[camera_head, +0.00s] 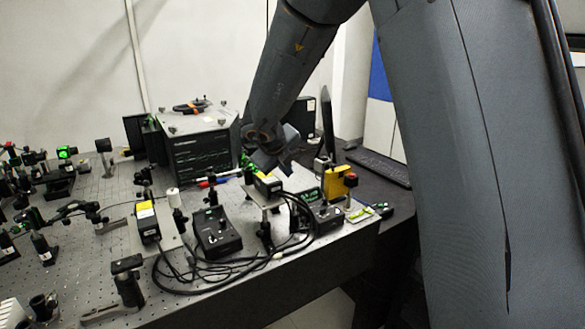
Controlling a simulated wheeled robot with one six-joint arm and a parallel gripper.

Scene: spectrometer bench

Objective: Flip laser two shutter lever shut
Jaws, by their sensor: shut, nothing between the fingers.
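One laser head (147,222) is at the left on a pale plate. The other laser head (268,184) is raised on a mount near the middle. I cannot tell by any marking which is laser two. No shutter lever can be made out clearly at this size. My gripper (262,166) points down just above and behind the middle laser head, close to its top. It is shut and holds nothing. Whether it touches the head cannot be told.
A black control box (216,232) with looping cables stands between the laser heads. A yellow device (338,183) is to the right. A large black instrument (200,145) stands behind. Optics mounts crowd the left of the perforated bench (75,262). A keyboard (380,168) lies at the back right.

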